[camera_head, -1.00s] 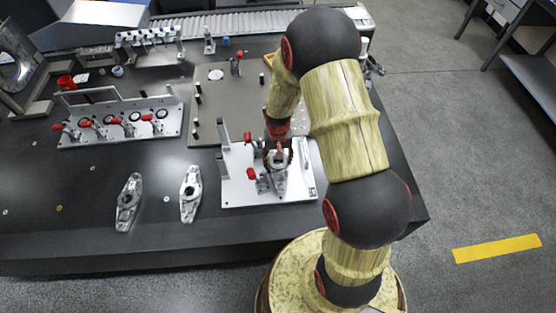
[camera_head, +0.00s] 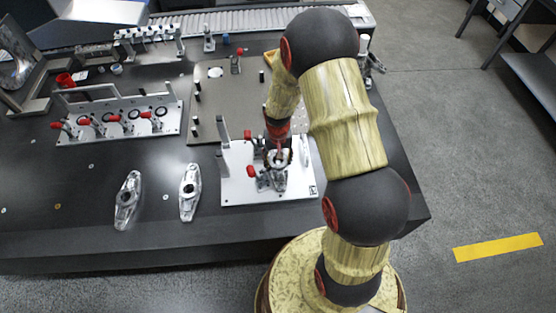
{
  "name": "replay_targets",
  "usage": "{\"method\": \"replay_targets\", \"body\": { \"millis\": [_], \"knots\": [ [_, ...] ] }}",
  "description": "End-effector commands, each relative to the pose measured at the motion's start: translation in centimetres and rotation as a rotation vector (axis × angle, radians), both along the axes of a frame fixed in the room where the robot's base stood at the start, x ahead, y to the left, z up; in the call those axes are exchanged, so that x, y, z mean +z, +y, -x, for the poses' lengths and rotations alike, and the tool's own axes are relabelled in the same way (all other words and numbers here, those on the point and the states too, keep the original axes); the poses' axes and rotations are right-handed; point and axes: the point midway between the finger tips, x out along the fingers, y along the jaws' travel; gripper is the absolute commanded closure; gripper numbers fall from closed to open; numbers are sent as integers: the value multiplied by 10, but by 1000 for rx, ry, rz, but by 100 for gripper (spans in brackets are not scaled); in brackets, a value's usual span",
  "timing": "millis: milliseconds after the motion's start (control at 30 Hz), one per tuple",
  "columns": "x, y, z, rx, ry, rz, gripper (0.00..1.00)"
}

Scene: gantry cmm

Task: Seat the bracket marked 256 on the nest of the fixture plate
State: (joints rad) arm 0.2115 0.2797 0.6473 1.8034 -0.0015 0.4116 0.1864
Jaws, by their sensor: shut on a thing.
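The light fixture plate (camera_head: 240,192) lies on the dark table in front of my arm, with red-handled clamps on it. My gripper (camera_head: 279,160) points down over the plate and is shut on a grey metal bracket (camera_head: 276,182). The bracket is at the plate's middle, low over or on the nest; I cannot tell whether it touches. My gripper and the clamps hide the nest and part of the bracket. The mark on the bracket is too small to read.
A clamp fixture (camera_head: 120,120) with several red handles stands at the back left. A grey-beige plate (camera_head: 225,110) with pegs lies behind. The table's front left is clear.

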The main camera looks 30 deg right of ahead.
Motion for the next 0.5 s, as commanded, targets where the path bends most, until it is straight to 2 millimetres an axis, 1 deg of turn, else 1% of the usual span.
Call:
{"method": "replay_targets", "body": {
  "millis": [33,67,400,500],
  "knots": [
    [1,0,-1,0,-2,1,90],
    [1,0,-1,0,-2,1,45],
    [1,0,0,0,-1,0,25],
    [1,0,0,0,0,0,24]
  ]
}}
